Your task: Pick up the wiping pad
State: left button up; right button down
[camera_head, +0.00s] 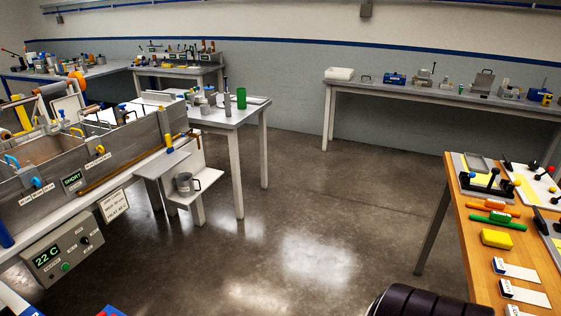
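A yellow block-like pad (496,238), which looks like the wiping pad, lies flat on the wooden-topped table (470,262) at the right. It sits just in front of a green-handled tool (497,222) and behind several white cards or labels. Nothing touches it from above. Neither of my grippers shows in the head view.
A dark ribbed rounded shape (425,302) is at the bottom edge; I cannot tell what it is. The bath bench (110,165) with a "22 C" control box (62,255) stands at the left. The floor (300,220) between bench and right table is clear.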

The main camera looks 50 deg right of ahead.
aim_at(493, 237)
jog(key=z, duration=3.4)
jog(key=i+j+z, duration=0.2)
jog(key=j+z, duration=0.25)
jog(key=j, duration=0.2)
jog(key=i+j+z, duration=0.2)
jog(key=j, duration=0.15)
jog(key=j+z, duration=0.2)
jog(key=j, duration=0.2)
